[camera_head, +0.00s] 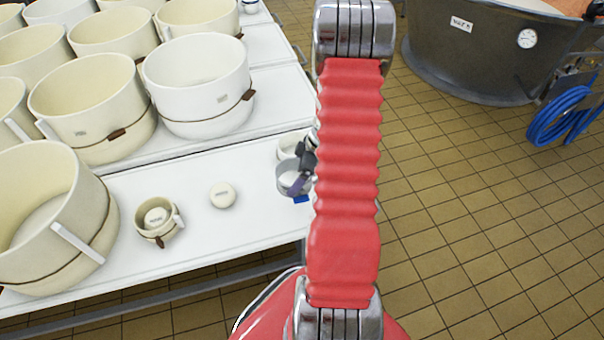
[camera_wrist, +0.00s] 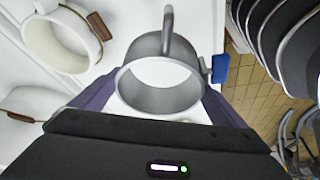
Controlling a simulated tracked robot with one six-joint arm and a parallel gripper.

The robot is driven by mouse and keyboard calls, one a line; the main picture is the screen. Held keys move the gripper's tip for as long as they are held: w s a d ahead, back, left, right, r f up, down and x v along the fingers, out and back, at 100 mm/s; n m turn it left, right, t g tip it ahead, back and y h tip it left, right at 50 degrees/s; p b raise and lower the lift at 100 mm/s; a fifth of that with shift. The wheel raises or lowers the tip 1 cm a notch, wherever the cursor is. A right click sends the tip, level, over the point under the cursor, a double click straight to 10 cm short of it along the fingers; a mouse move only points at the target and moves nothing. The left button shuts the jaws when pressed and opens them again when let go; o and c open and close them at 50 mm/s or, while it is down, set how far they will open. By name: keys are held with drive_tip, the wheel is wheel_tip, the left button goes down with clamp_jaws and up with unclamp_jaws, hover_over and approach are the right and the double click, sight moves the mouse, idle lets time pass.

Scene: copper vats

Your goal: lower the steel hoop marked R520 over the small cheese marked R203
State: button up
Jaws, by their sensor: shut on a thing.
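My gripper (camera_head: 303,170) is shut on a small grey steel hoop (camera_head: 291,182), near the right end of the white table, partly hidden behind my arm. In the wrist view the hoop (camera_wrist: 135,62) sits between the purple fingers (camera_wrist: 160,100), its open mouth facing the camera, with a grey bar and a blue tab on its side. White surface shows through it. I cannot tell whether it touches the table. A small round cheese (camera_head: 222,195) lies uncovered left of the hoop. The markings are too small to read.
Several large cream and white hoops crowd the table's (camera_head: 250,225) left and back. A dark vat (camera_head: 450,60) and blue hose (camera_head: 560,115) are right, beyond tiled floor.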

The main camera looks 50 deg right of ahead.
drive_tip(key=w+a+r+m+h, duration=0.1)
drive_tip(key=w+a+r, duration=0.4)
drive_tip(key=a, duration=0.5)
drive_tip(key=w+a+r+m, duration=0.3)
drive_tip(key=w+a+r, duration=0.2)
drive_tip(key=a+r, duration=0.3)
drive_tip(key=w+a+r+m+t+h, duration=0.1)
drive_tip(key=w+a+r+m, duration=0.2)
drive_tip(key=a, duration=1.1)
wheel_tip(320, 180, up, 4)
drive_tip(key=shift+w+f+h, duration=0.25)
drive_tip(key=shift+w+h, duration=0.05)
drive_tip(key=shift+w, duration=0.75)
drive_tip(key=shift+s, duration=0.15)
